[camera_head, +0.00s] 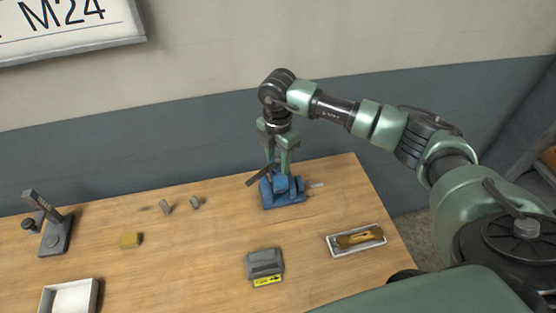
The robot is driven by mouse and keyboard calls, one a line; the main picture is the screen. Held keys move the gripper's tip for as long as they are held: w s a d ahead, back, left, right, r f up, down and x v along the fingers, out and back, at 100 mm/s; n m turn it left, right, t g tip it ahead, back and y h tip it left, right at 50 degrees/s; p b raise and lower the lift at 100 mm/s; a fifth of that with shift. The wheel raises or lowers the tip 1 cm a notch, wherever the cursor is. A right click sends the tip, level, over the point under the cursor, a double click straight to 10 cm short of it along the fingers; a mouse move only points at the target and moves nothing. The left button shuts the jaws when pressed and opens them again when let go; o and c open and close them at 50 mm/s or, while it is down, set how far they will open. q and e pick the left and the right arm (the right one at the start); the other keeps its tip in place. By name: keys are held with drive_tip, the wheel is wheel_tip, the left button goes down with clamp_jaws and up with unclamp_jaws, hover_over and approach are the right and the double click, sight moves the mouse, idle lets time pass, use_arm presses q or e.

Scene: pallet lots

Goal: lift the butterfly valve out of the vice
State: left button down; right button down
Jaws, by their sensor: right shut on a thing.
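The blue vice (287,193) stands near the back right of the wooden table. My right gripper (276,168) points straight down right above it and is shut on the butterfly valve. Of the valve, a dark bar (258,178) shows, slanting out to the left of the fingers. The rest of the valve is small and partly hidden by the fingers and the vice. I cannot tell whether it still touches the vice jaws. My left gripper is out of view.
The wall is close behind.

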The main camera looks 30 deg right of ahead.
drive_tip(key=shift+r+p, duration=2.05)
drive_tip(key=shift+r, duration=1.2)
